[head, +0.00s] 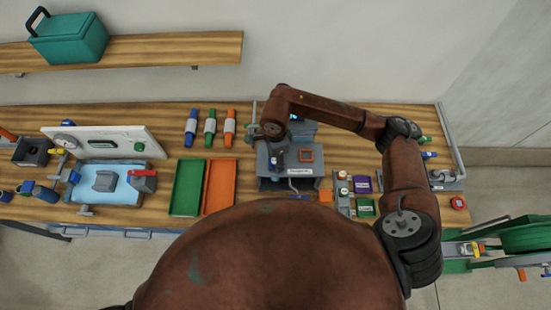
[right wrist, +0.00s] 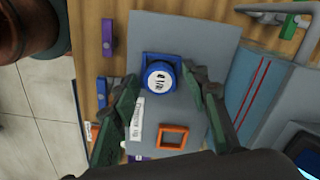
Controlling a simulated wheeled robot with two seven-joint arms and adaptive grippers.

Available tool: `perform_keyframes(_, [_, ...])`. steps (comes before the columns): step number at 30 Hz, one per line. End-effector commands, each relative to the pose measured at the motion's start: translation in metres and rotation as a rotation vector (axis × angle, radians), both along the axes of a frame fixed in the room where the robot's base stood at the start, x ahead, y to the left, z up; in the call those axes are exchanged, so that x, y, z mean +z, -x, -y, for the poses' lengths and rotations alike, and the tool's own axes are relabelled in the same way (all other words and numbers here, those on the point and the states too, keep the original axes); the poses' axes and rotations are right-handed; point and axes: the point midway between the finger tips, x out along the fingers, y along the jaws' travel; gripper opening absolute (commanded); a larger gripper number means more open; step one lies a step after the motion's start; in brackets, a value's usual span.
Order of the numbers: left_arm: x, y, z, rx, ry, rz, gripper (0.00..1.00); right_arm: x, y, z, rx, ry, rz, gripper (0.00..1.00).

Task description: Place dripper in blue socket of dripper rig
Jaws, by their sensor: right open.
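The dripper (right wrist: 160,79), blue-sided with a white marked top, sits at the blue socket (right wrist: 148,58) of the grey dripper rig (right wrist: 195,35). It looks upright and seated, though its base is hidden. The dripper (head: 275,162) and rig (head: 322,167) also show in the head view. My right gripper (right wrist: 163,77) is open, one finger on each side of the dripper, with visible gaps. In the head view my right gripper (head: 272,141) is over the rig, its fingers hard to make out. My left gripper is not in view.
An orange square socket (right wrist: 173,137) on the rig is empty. Green (head: 186,188) and orange (head: 219,187) trays lie left of the rig. Small coloured blocks, including a purple one (head: 362,184), crowd the bench to the right.

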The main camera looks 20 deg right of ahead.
Motion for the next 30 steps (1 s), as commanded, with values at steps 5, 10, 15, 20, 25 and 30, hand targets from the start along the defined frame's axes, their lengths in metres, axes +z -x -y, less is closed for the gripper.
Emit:
perform_keyframes(5, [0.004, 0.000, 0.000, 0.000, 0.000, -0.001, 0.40, 0.003, 0.000, 0.000, 0.000, 0.000, 0.000, 0.42])
perform_keyframes(10, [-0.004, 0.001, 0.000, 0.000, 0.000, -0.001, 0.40, 0.024, -0.002, 0.000, 0.001, -0.001, 0.005, 0.42])
perform_keyframes(15, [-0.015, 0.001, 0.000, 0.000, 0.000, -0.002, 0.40, 0.061, -0.002, 0.000, 0.001, 0.000, 0.006, 0.42])
perform_keyframes(20, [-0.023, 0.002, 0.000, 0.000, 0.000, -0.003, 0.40, 0.093, -0.001, 0.000, 0.001, -0.001, 0.005, 0.42])
perform_keyframes(25, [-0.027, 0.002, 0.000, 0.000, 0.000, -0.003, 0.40, 0.115, -0.001, 0.000, -0.001, 0.000, 0.002, 0.42])
perform_keyframes(30, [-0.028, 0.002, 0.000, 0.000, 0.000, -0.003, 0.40, 0.123, 0.000, 0.000, -0.001, 0.000, 0.000, 0.42])
